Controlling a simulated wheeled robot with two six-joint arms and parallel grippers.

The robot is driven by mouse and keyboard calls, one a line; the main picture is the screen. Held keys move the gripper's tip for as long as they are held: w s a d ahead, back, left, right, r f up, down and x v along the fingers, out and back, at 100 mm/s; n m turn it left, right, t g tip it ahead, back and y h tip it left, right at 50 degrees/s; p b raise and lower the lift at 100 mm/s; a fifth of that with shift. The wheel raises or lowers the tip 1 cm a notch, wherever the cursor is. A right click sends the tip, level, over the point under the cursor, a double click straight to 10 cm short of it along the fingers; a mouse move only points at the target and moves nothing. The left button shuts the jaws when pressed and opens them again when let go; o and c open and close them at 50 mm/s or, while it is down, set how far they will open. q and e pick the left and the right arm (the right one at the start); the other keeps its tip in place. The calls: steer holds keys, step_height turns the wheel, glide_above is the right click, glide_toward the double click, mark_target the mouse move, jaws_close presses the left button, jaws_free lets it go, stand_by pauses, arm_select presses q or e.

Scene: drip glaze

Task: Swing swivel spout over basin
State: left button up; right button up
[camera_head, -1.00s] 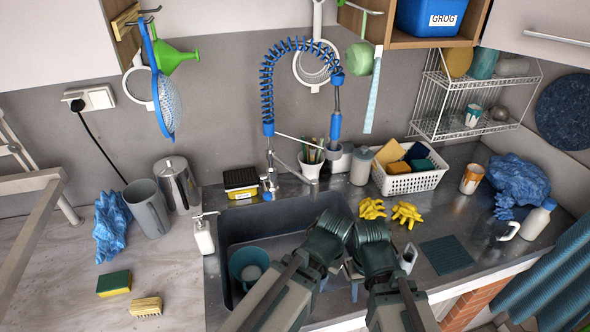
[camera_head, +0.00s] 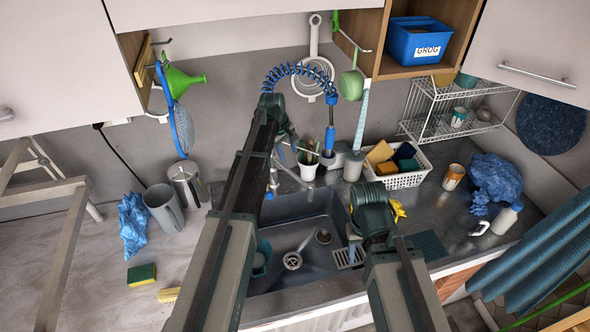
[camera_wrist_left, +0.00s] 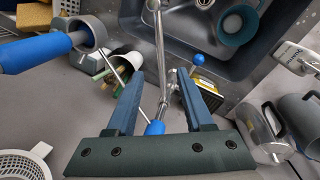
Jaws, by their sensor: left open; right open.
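The faucet stands at the back of the sink, with a blue spring hose (camera_head: 300,72) arching above it. Its metal swivel spout (camera_head: 290,173) is partly hidden by my left arm in the head view. My left gripper (camera_head: 288,143) is at the faucet, open. In the left wrist view, the metal spout pipe (camera_wrist_left: 160,45) runs between the open fingers of my left gripper (camera_wrist_left: 160,88). I cannot tell whether they touch it. The dark basin (camera_head: 325,265) lies below, partly hidden by my arms. My right gripper (camera_head: 354,250) is open and empty above the basin's right side.
A teal bowl (camera_wrist_left: 238,25) is in the basin. A brush cup (camera_head: 307,170), a white basket (camera_head: 405,178) and yellow gloves (camera_head: 398,210) are to the right. A black-and-yellow box (camera_wrist_left: 200,100) sits near the faucet. A pitcher (camera_head: 163,207) and kettle (camera_head: 188,185) stand left.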

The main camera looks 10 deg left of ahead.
mark_target(296, 176)
arm_select(q)
steer(key=b+x, duration=1.3)
steer(key=x, duration=0.1)
jaws_close()
stand_by(1.4)
